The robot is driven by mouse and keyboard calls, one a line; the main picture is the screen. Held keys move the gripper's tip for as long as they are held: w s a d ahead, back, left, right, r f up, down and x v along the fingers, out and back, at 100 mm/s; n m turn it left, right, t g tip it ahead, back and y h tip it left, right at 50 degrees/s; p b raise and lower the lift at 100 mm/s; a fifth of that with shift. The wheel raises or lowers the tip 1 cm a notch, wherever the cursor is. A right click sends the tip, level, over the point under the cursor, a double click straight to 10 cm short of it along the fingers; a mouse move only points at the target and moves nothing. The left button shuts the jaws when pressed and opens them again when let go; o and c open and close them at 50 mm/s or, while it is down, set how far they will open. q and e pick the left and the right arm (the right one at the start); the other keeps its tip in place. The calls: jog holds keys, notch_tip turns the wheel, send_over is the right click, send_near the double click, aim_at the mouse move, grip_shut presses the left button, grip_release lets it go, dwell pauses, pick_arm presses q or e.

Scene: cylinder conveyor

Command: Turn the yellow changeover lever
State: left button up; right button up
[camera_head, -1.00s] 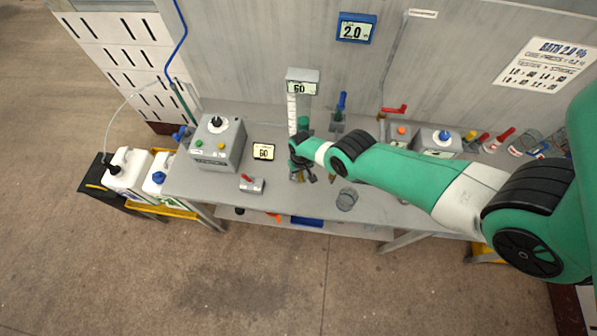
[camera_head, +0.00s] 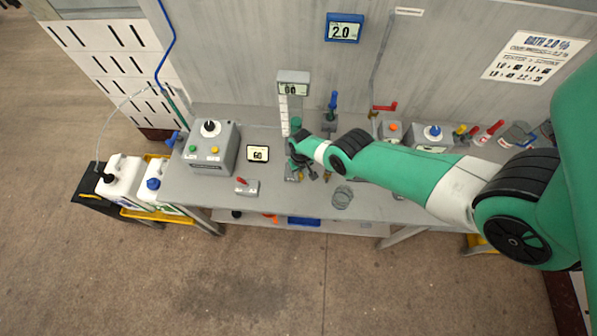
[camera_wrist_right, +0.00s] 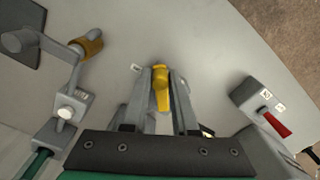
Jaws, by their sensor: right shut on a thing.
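The yellow changeover lever (camera_wrist_right: 161,88) shows in the right wrist view, upright in the picture between my two fingers. My right gripper (camera_wrist_right: 160,80) is shut on it, with one finger on each side. In the head view my right gripper (camera_head: 303,172) is low over the bench, in front of the white column. The lever is too small and too covered by the gripper there to make out clearly. My left gripper is not in view.
A small block with a red lever (camera_wrist_right: 275,122) is at right in the wrist view. A valve fitting with a brass collar (camera_wrist_right: 90,43) is at left. In the head view a grey control box (camera_head: 211,150) and a small display (camera_head: 257,153) stand left of my gripper.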

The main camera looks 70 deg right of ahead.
jog(key=shift+s+d, duration=0.15)
jog(key=shift+d, duration=0.1)
jog(key=shift+o, duration=0.7)
jog(key=shift+s+d, duration=0.35)
jog(key=shift+d, duration=0.35)
jog(key=shift+d+f+b, duration=0.1)
jog(key=shift+d+b, duration=0.3)
jog(key=shift+b, duration=0.15)
jog(key=shift+o, duration=0.3)
jog(key=shift+d, duration=0.35)
